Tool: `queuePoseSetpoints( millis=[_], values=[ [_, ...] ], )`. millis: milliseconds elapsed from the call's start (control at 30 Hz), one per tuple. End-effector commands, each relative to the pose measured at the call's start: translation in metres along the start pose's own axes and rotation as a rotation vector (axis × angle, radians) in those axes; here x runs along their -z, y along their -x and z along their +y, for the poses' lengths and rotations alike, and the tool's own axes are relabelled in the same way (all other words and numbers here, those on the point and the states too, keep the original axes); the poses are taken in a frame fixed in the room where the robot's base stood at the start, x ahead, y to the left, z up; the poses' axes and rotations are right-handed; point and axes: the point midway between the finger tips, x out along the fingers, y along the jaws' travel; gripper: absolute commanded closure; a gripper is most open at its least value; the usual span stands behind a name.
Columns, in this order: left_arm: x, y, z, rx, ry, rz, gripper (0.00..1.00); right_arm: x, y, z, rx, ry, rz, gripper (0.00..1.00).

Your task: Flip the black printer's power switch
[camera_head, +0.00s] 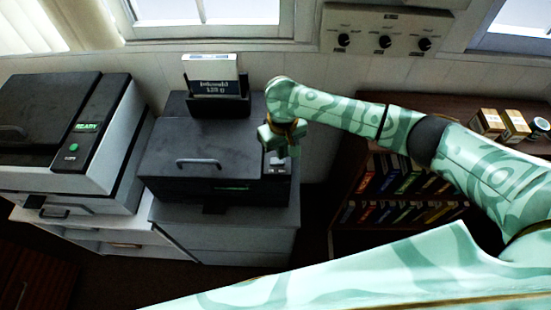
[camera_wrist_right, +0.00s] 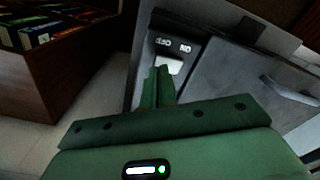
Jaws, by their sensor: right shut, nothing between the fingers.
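The black printer (camera_head: 185,150) stands on a grey cabinet, left of my right gripper in the head view. Its front handle also shows in the right wrist view (camera_wrist_right: 290,92). The power switch (camera_wrist_right: 173,66) is a pale rocker on the printer's panel, below OFF and ON labels that appear upside down in the wrist view. My right gripper (camera_head: 281,150) is over the printer's right end, fingers pointing down. In the wrist view its shut, empty fingers (camera_wrist_right: 158,75) are at the switch's left edge and cover part of it. I cannot tell whether they touch. My left gripper is not in view.
A larger grey machine (camera_head: 115,125) with a green READY display stands left of the printer. A labelled box (camera_head: 211,75) sits in a black holder behind the printer. A brown bookshelf (camera_head: 345,150) stands to the right. A panel with three knobs (camera_head: 385,20) is on the wall.

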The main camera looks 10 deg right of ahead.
Motion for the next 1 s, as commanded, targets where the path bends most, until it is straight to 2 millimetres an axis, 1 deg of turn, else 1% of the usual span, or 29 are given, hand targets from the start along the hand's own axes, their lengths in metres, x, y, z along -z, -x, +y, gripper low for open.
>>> queuePoseSetpoints(
  millis=[267,1000],
  values=[
    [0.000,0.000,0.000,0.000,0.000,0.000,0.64,0.000,-0.001,0.000,0.000,0.000,0.000,1.00],
    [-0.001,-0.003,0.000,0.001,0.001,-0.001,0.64,0.000,-0.013,0.000,0.001,-0.001,-0.001,1.00]
  ],
)
